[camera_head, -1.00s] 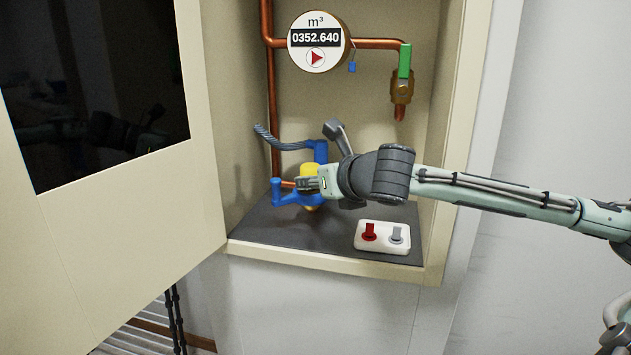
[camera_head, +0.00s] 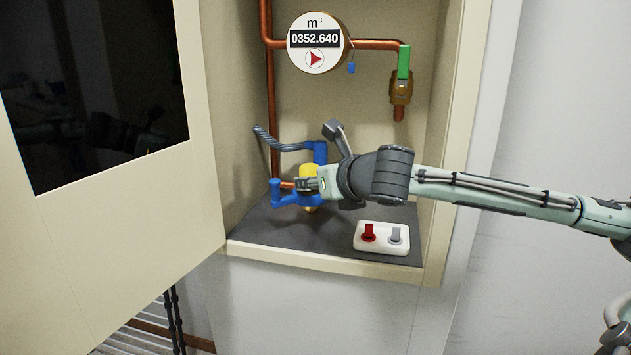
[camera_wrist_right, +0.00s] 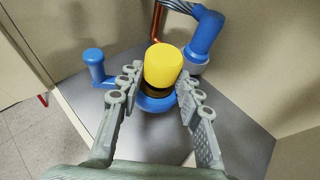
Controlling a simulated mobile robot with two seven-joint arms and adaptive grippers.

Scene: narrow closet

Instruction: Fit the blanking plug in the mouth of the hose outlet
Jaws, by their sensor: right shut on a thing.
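The yellow plug (camera_head: 309,170) is between the fingers of my right gripper (camera_head: 308,184), which is shut on it. In the right wrist view the plug (camera_wrist_right: 162,65) stands upright between both fingers of my gripper (camera_wrist_right: 160,82). A dark band shows under its yellow body, and the blue ring of the hose outlet (camera_wrist_right: 157,103) is directly below. In the head view the blue outlet (camera_head: 287,198) has a small brass-coloured part under it. The mouth is hidden by the plug, so I cannot tell how deep the plug sits. My left gripper is not in view.
A blue elbow (camera_head: 320,152) with a grey hose (camera_head: 276,141) stands behind. A white holder (camera_head: 382,246) with a red and a grey piece is at the front right. The closet wall (camera_head: 447,150) is close on the right; a meter (camera_head: 315,62) and valve (camera_head: 401,90) are above.

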